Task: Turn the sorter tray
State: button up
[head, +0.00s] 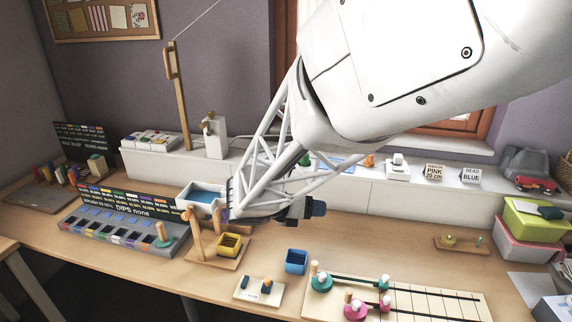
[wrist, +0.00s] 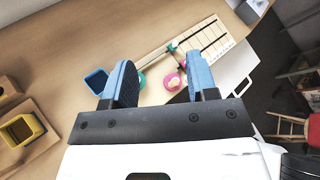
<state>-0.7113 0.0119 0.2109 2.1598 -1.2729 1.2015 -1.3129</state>
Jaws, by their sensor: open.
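A grey compartment tray (head: 118,237) with coloured labels along its front stands on the left of the bench, with a dark display board (head: 140,207) reading "DIPS none" behind it. I cannot tell for sure which one is the sorter tray. Neither shows in the wrist view. My gripper (head: 318,208) hangs above the middle of the bench, right of both trays. In the wrist view my gripper (wrist: 163,82) is open, with nothing between its two blue fingers.
A yellow cup (head: 229,246) sits on the stand's wooden base. A blue cup (head: 296,262) and a ruled board (head: 420,303) with teal and pink spools lie near the front. A white ledge (head: 345,190) runs along the back. Bins (head: 525,240) stand at right.

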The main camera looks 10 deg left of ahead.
jog(key=w+a+f+n+t+y, duration=0.1)
jog(key=a+f+n+t, duration=0.2)
jog(key=a+n, duration=0.55)
jog(key=n+t+y, duration=0.6)
jog(key=n+y, duration=0.2)
jog(key=n, duration=0.5)
send_near(185, 218)
jog(key=w, duration=0.3)
jog(key=shift+s+a, duration=0.1)
jog(key=shift+w, duration=3.95)
jog(key=shift+c, duration=0.2)
grip_shut()
